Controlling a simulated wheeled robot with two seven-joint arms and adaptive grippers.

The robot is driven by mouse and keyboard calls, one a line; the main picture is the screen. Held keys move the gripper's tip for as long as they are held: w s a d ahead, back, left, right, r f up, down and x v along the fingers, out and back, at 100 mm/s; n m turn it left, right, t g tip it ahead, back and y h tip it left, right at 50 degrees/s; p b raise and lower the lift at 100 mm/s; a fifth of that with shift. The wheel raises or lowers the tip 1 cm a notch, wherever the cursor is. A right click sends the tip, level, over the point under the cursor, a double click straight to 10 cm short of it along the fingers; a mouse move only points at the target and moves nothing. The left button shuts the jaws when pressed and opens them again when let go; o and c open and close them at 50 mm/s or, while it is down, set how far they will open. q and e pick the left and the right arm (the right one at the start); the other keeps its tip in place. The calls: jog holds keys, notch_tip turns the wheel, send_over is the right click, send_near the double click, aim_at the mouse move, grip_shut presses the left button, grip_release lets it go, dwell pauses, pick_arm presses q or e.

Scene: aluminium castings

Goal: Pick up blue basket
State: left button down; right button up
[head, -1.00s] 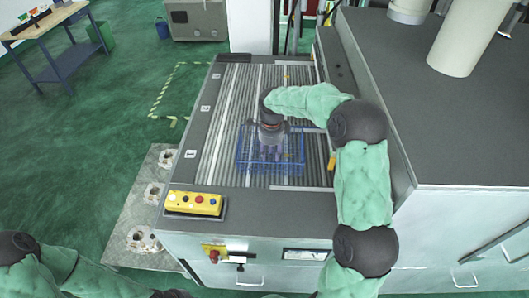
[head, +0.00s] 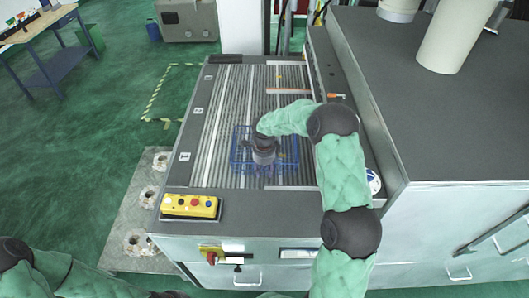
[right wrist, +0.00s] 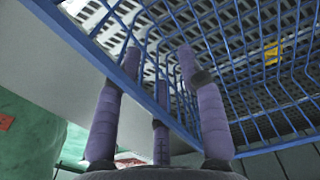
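The blue wire basket (head: 237,158) stands on or just above the slatted grey conveyor bed. My right gripper (head: 262,155) reaches down at it from the upper right and covers part of it. In the right wrist view, the basket's blue rim (right wrist: 75,38) and mesh fill the upper picture. The purple fingers of my right gripper (right wrist: 160,75) stand spread at the rim, overlapping the mesh. Whether they press on the wall does not show clearly. My left arm shows only at the lower left of the head view; its fingertips are not visible.
The conveyor (head: 207,105) has a raised grey housing (head: 430,130) along its right. A yellow button box (head: 190,206) sits at its front left corner. An orange-handled bar (head: 300,92) lies behind the basket. Castings (head: 148,193) lie on a plate at left.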

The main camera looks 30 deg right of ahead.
jog(key=shift+f, duration=0.5)
grip_shut()
jog(key=shift+r, duration=0.15)
